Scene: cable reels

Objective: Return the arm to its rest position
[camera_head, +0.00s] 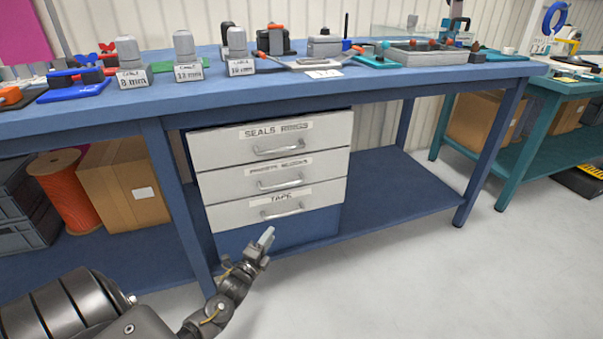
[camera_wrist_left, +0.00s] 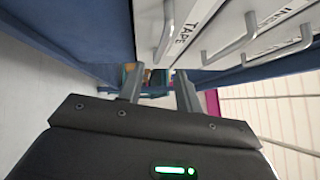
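My left arm comes in from the lower left in the head view. My left gripper (camera_head: 265,240) is in front of the lower part of the drawer unit (camera_head: 228,232), just below the drawer labelled TAPE (camera_head: 243,209). In the left wrist view the two fingers of the gripper (camera_wrist_left: 159,88) stand apart with nothing between them. The TAPE drawer handle (camera_wrist_left: 165,28) is beyond the fingers there, apart from them. All three drawers look shut. My right gripper is not in view.
The blue workbench (camera_head: 390,86) carries several labelled grey-topped pieces, tools and a grey tray (camera_head: 425,57). A red cable reel (camera_head: 66,192) and a cardboard box (camera_head: 124,186) are on its lower shelf. A teal bench (camera_head: 523,150) stands at right. The floor in front is clear.

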